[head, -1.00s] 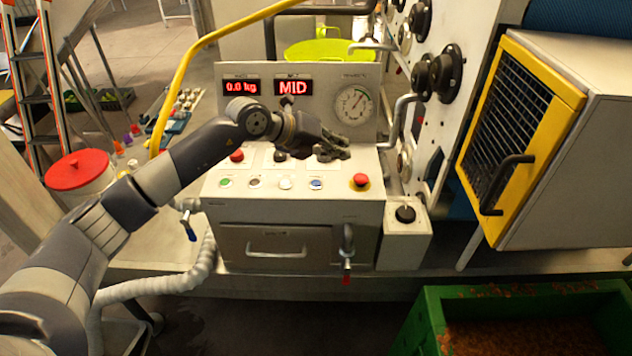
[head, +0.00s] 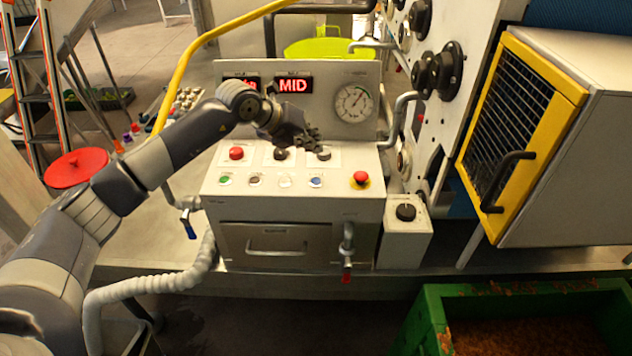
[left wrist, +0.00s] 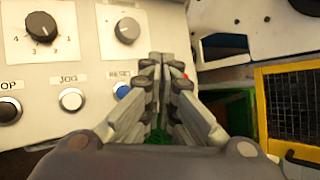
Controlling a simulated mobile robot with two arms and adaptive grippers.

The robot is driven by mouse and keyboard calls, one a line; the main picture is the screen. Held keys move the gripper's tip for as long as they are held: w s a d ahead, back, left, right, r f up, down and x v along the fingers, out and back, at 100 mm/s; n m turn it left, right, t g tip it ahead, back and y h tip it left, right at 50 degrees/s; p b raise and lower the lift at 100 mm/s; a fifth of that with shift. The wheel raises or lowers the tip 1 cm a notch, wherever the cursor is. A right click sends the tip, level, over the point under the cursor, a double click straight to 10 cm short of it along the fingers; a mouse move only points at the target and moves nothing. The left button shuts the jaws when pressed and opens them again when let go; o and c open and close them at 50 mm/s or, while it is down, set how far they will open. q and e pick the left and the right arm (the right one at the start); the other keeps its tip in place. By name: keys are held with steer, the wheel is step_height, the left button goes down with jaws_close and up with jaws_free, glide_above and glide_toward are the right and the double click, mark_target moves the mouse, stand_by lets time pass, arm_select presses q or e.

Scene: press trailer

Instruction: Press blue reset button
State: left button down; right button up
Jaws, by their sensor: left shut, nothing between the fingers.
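The blue reset button (head: 316,182) sits in the lower row of the sloped control panel (head: 215,190), right of the white button. It also shows in the left wrist view as a blue button (left wrist: 122,90) under a label partly covered by my finger. My left gripper (head: 312,136) is shut and empty. In the head view it hangs at the back of the panel, beyond the button. In the left wrist view its closed fingertips (left wrist: 160,62) appear just right of the button; contact with the panel cannot be told. My right gripper is not in view.
A red button (head: 236,153) and dark knobs (head: 281,153) lie in the upper row. A red emergency stop (head: 361,178) is right of the blue button. A display board with a gauge (head: 354,103) stands behind. A yellow-framed cage door (head: 500,120) is to the right.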

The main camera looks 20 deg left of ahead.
arm_select(q)
steer(key=b, duration=0.3)
glide_above(313, 178)
step_height(313, 178, down, 6)
steer(key=shift+s+f, duration=0.15)
steer(key=shift+f, duration=0.1)
steer(key=shift+f+b, duration=0.45)
steer(key=shift+f, duration=0.05)
stand_by(0.6)
steer(key=shift+f+b, duration=0.4)
steer(key=shift+b, duration=0.05)
steer(key=shift+f+b, duration=0.4)
stand_by(0.5)
stand_by(0.3)
steer(key=shift+r+p, duration=0.4)
steer(key=shift+r, duration=0.4)
steer(key=shift+r, duration=0.15)
